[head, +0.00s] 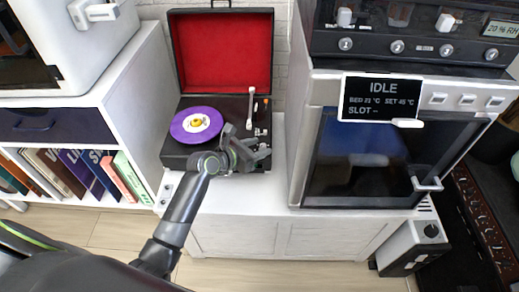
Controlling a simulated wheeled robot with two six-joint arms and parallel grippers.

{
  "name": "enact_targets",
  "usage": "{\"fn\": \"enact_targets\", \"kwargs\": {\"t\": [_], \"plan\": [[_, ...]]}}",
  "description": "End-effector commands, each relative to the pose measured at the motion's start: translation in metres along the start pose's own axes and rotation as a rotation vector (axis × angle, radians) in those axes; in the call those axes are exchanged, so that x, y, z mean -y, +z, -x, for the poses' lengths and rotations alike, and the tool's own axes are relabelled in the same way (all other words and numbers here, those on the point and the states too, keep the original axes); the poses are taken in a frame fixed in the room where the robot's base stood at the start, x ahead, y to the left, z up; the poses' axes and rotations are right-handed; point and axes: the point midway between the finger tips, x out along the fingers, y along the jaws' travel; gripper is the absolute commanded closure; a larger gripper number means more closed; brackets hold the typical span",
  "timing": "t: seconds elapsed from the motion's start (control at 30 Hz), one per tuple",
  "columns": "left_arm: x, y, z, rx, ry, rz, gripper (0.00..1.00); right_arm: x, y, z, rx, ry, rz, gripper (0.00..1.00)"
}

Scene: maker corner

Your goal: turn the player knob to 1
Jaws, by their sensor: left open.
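The record player (222,52) is an open black case with a red-lined lid, standing on the white cabinet. The white tonearm (251,103) is at the deck's right side. My left gripper (262,146) is open over the front right part of the deck, right of the record. Small controls show near the deck's right edge, partly behind the gripper. I cannot make out the player knob or its setting. My right gripper is out of view.
A printer-like machine (300,150) with a screen reading IDLE (382,98) stands close on the right. A white shelf with books (84,172) is at the left. The white cabinet top (240,190) is clear in front of the player. A box with a black dial (432,230) sits lower right.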

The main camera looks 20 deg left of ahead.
Motion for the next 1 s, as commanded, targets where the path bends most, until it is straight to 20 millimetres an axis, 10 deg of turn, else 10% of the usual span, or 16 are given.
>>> {"fn": "enact_targets", "kwargs": {"t": [0.43, 0.73, 1.0], "plan": [[0.0002, 0.0003, -0.0105, 0.0, 0.0, 0.0, 0.59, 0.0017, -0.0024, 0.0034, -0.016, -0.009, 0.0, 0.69], [0.0001, 0.0002, -0.0102, 0.0, 0.0, 0.0, 0.98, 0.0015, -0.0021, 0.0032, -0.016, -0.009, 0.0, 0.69], [-0.0007, 0.0006, -0.0097, -0.002, -0.016, -0.008, 1.0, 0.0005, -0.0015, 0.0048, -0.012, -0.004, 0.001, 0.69]]}}
